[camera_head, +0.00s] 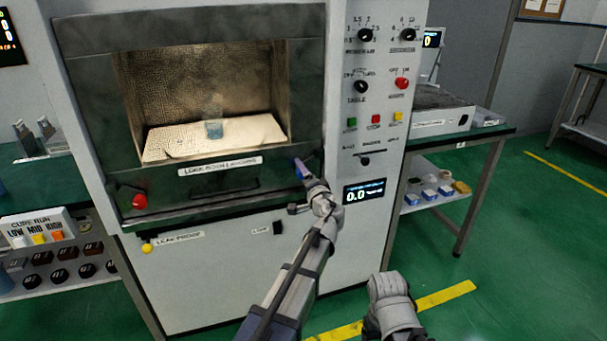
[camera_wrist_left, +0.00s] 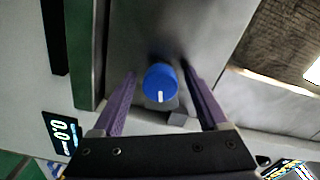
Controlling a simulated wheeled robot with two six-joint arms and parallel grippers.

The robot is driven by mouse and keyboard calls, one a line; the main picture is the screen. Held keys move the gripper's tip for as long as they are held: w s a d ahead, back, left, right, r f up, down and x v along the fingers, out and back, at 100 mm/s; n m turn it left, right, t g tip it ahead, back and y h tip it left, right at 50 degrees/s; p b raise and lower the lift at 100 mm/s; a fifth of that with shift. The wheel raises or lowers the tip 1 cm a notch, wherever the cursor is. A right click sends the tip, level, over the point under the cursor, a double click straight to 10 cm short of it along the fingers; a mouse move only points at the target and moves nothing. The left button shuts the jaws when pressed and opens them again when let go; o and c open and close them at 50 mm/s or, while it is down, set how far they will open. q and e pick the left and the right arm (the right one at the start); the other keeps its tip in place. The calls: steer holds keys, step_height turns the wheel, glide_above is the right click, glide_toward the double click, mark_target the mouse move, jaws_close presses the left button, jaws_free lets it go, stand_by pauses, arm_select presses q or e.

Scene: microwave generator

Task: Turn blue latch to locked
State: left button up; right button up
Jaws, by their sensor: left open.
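The blue latch (camera_wrist_left: 160,83) is a round knob with a white mark, seen in the left wrist view on the grey metal front. The mark points toward the bottom of that view. My left gripper (camera_wrist_left: 158,88) is open, with one purple finger on each side of the knob and a gap visible on both sides. In the head view my left gripper (camera_head: 302,168) is at the lower right corner of the oven door (camera_head: 222,185), and it hides the latch there. My right gripper (camera_head: 392,300) hangs low at the front, away from the machine; its jaws are not clear.
The door window shows a small bluish cup (camera_head: 214,129) on a pale plate inside. A red knob (camera_head: 139,201) is at the door's lower left. A panel with knobs, buttons and a display (camera_head: 364,192) is right of the door. Green floor (camera_head: 500,250) is open at right.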

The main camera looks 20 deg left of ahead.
arm_select(q)
steer(key=shift+s, duration=0.1)
steer(key=v, duration=0.7)
steer(key=shift+s+d, duration=0.2)
steer(key=shift+s, duration=0.05)
steer(key=w+a+m, duration=0.3)
steer(key=w+m, duration=0.2)
steer(key=m, duration=1.4)
steer(key=shift+a, duration=0.35)
steer(key=shift+f, duration=0.15)
